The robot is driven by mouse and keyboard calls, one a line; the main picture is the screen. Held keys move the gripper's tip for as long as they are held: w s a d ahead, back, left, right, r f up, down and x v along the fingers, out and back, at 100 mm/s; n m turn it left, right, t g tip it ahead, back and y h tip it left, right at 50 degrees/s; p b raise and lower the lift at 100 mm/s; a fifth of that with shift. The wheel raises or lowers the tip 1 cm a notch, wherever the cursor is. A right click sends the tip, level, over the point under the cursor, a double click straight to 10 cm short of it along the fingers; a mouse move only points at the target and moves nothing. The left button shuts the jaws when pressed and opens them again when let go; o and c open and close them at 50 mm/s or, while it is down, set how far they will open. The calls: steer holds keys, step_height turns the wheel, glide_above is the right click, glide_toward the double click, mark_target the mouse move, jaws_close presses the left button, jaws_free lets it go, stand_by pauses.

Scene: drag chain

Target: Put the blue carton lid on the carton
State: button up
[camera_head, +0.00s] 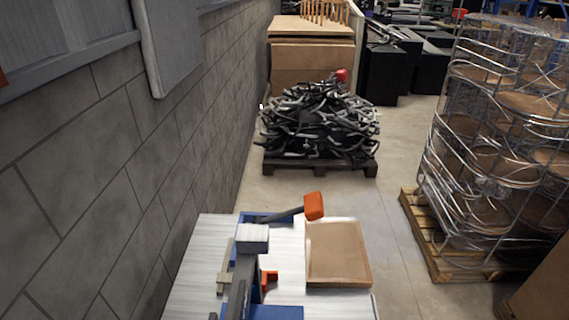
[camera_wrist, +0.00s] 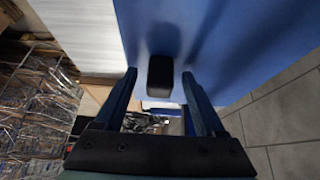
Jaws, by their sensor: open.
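A flat blue surface, which looks like the lid (camera_wrist: 240,40), fills the upper right of the wrist view, with a black knob (camera_wrist: 160,76) on it. My gripper (camera_wrist: 159,74) is open, with one blue finger on each side of the knob. Whether the fingers touch the knob I cannot tell. In the head view, part of a blue panel (camera_head: 278,313) shows at the bottom edge, partly cut off. A brown box (camera_head: 337,250) with a raised rim stands on the right of the white table; it may be the carton.
An orange-headed mallet (camera_head: 314,206) lies at the table's far edge. A small red-orange piece (camera_head: 270,280) is left of the brown box. A block wall (camera_head: 130,200) runs along the left. Beyond stand a pallet of dark chains (camera_head: 318,125) and wrapped rolls (camera_head: 500,160).

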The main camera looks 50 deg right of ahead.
steer(key=b+v, duration=0.1)
steer(key=v, duration=1.2)
steer(key=shift+s, duration=0.1)
stand_by(0.4)
